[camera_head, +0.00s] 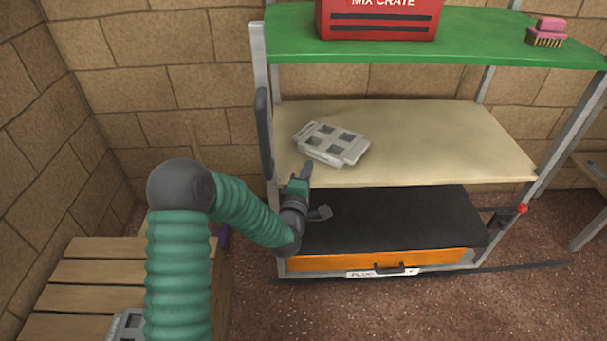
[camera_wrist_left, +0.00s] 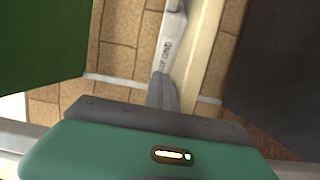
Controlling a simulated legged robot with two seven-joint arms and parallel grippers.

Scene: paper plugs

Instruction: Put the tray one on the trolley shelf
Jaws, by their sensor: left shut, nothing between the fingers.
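A grey tray (camera_head: 332,143) with several square holes lies on the cream middle shelf (camera_head: 430,140) of the trolley, near its left front part. In the left wrist view a grey tray edge (camera_wrist_left: 172,45) shows lettering that I cannot read surely. My left gripper (camera_head: 306,171) is shut and empty, just in front of the shelf's front edge and below the tray, pointing up. Its closed fingers show in the left wrist view (camera_wrist_left: 162,92), with the tray edge beyond them. Whether they touch the tray I cannot tell. My right gripper is not in view.
The green top shelf (camera_head: 480,38) holds a red crate (camera_head: 378,20) and a pink brush (camera_head: 547,33). Below is a black shelf (camera_head: 400,220) above an orange drawer (camera_head: 440,260). Another grey tray (camera_head: 126,326) is partly visible on the slatted wooden surface (camera_head: 75,275). The cream shelf's right side is clear.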

